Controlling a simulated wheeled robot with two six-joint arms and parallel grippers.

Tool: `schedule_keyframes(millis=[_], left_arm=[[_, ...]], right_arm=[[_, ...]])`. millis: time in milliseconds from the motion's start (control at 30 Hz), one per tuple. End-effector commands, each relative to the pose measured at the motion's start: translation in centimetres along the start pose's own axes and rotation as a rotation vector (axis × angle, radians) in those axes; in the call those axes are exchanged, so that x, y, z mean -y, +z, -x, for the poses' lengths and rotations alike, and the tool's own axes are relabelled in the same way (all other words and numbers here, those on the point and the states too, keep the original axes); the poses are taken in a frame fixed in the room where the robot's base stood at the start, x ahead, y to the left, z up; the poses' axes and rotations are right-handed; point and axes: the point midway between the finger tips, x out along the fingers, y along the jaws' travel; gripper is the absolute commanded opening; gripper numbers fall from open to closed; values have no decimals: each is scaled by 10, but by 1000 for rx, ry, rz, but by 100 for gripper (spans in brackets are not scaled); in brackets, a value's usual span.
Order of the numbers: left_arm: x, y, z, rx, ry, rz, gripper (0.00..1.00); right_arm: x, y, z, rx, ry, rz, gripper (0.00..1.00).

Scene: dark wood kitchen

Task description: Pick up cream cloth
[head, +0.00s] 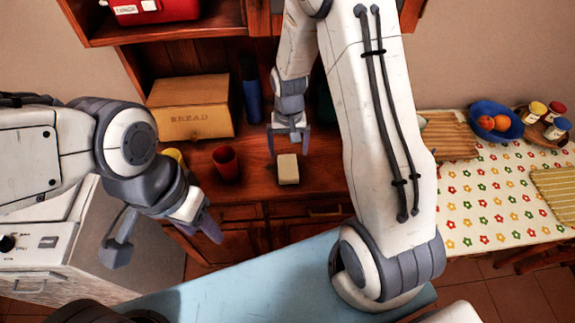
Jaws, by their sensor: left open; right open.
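The cream cloth (288,170) shows as a small, pale, folded block lying on the dark wood counter of the hutch (325,175), near the middle of the view. My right gripper (288,147) points down at the cloth's far edge, with its fingers apart. I cannot tell whether it touches the cloth; nothing shows held in it. My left gripper (163,240) is open and empty at the lower left, in front of the counter and well away from the cloth.
A red cup (227,163) stands left of the cloth, with a yellow item (175,156) partly hidden farther left. A bread box (190,108) and blue bottle (251,93) stand behind. A flower-patterned table (480,215) with a blue bowl (515,124) of fruit is at right.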

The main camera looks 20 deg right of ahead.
Motion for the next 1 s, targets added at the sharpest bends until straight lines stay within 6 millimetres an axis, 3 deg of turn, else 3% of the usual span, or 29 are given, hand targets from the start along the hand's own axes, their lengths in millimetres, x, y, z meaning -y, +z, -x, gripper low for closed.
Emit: schedule_keyframes(millis=[100, 367, 700, 967, 1000], left_arm=[[0, 0, 4, 0, 0, 0, 50], [-1, -1, 10, 0, 0, 0, 50], [-2, -1, 24, 0, 0, 1, 50], [-2, -1, 24, 0, 0, 1, 50], [-2, -1, 24, 0, 0, 1, 50]], right_arm=[[0, 1, -17, 5, 1, 1, 100], [1, 1, -35, 5, 1, 3, 100], [1, 0, -75, 2, 0, 3, 100], [1, -1, -79, 0, 0, 3, 100], [1, -1, -79, 0, 0, 3, 96]])
